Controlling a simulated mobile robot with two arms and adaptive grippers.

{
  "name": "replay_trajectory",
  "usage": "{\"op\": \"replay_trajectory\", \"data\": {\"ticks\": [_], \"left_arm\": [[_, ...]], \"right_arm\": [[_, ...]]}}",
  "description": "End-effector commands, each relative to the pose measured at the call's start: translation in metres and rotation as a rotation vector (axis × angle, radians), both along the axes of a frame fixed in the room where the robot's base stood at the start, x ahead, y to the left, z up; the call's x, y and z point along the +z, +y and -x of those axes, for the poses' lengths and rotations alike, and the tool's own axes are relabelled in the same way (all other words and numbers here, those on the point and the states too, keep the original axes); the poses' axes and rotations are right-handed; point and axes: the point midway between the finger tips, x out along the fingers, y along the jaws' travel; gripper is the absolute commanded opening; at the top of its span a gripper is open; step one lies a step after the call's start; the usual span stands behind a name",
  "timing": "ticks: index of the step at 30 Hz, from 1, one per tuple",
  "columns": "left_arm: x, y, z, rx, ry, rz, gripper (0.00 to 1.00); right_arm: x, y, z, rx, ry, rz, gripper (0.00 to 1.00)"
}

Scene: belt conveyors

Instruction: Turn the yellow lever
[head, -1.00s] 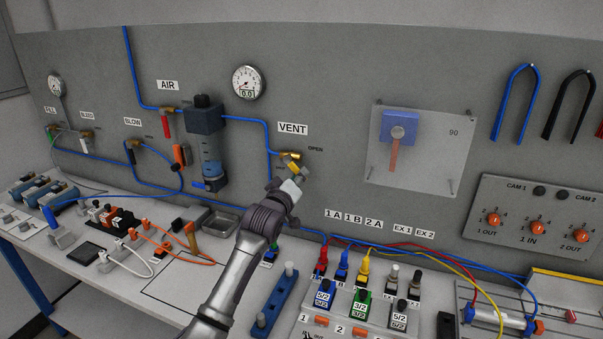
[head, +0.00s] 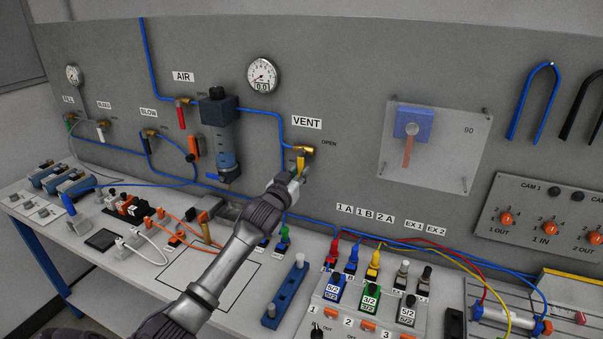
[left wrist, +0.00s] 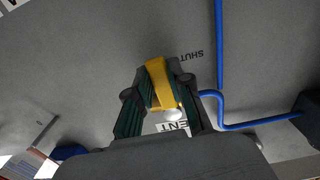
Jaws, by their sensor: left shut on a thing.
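The yellow lever (head: 301,161) hangs from a brass valve (head: 303,150) under the VENT label (head: 307,121) on the grey panel. It points nearly straight down. My left gripper (head: 298,176) reaches up from below and is shut on the lever's lower part. In the left wrist view the yellow lever (left wrist: 158,78) sits between the two dark green-padded fingers of my left gripper (left wrist: 162,88). The word SHUT (left wrist: 190,57) shows upside down beside it. My right gripper does not show.
A blue tube (head: 280,130) runs down close left of the lever. Left of it are the air filter unit (head: 221,135) and the AIR valve's red lever (head: 181,117). A clear plate (head: 450,150) is on the right. Plugs and valve blocks (head: 370,297) crowd the bench below.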

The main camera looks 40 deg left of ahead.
Motion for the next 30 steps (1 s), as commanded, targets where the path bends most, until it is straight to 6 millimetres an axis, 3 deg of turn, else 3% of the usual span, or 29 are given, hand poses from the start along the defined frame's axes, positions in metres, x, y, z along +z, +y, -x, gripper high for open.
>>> {"op": "replay_trajectory", "data": {"ticks": [18, 19, 23, 30], "left_arm": [[0.0001, 0.0027, 0.0007, 0.001, 0.01, -0.042, 0.0], [0.0001, 0.0027, 0.0007, 0.001, 0.01, -0.042, 0.24], [0.0001, 0.0026, 0.0006, 0.001, 0.01, -0.04, 0.46], [0.0001, 0.0023, 0.0006, 0.001, 0.009, -0.037, 0.46]], "right_arm": [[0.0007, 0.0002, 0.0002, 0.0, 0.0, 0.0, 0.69], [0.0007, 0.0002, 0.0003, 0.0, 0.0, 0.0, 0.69], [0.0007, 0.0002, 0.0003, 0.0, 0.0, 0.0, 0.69], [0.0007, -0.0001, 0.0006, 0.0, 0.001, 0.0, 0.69]]}}
